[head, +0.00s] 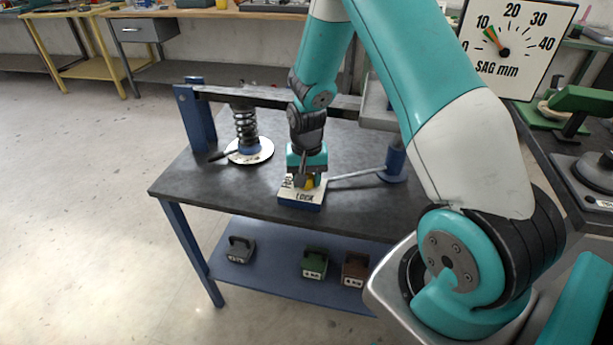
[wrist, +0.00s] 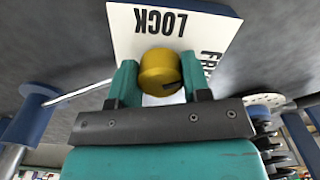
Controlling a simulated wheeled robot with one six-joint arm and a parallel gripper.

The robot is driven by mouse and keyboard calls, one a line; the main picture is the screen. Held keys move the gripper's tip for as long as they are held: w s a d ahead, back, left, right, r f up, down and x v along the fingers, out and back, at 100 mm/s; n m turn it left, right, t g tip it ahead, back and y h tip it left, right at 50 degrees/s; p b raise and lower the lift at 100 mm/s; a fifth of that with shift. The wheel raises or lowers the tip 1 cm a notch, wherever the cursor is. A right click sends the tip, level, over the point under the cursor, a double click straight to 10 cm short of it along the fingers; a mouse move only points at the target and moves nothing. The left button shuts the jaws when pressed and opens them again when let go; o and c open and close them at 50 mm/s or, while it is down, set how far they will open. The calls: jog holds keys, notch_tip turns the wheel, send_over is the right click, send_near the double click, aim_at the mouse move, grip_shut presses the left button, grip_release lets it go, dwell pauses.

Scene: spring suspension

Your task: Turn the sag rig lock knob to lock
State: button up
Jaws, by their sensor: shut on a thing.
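The yellow lock knob (wrist: 160,72) sits on a white plate (wrist: 215,30) with the words LOCK and, partly hidden, one starting with FR. My gripper (wrist: 155,85) is shut on the knob, one finger on each side of it. A dark mark shows on the knob's rim at its lower right in the wrist view. In the head view my gripper (head: 306,178) reaches down onto the knob (head: 310,183), which is mostly hidden behind it. The plate stands on a blue block (head: 300,206) on the dark table.
A coil spring (head: 245,125) stands on a round disc at the left, under a dark beam held by a blue post (head: 195,115). A grey rod (head: 355,175) runs right to a blue stand. Weights (head: 314,264) sit on the lower shelf.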

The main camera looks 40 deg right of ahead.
jog(key=n, duration=0.6)
jog(key=shift+d+r+p, duration=0.1)
jog(key=shift+p, duration=0.2)
jog(key=n, duration=0.6)
jog(key=shift+w+d, duration=0.1)
jog(key=shift+n, duration=0.3)
jog(key=o, duration=0.9)
notch_tip(320, 180, up, 17)
jog(key=shift+r, duration=0.15)
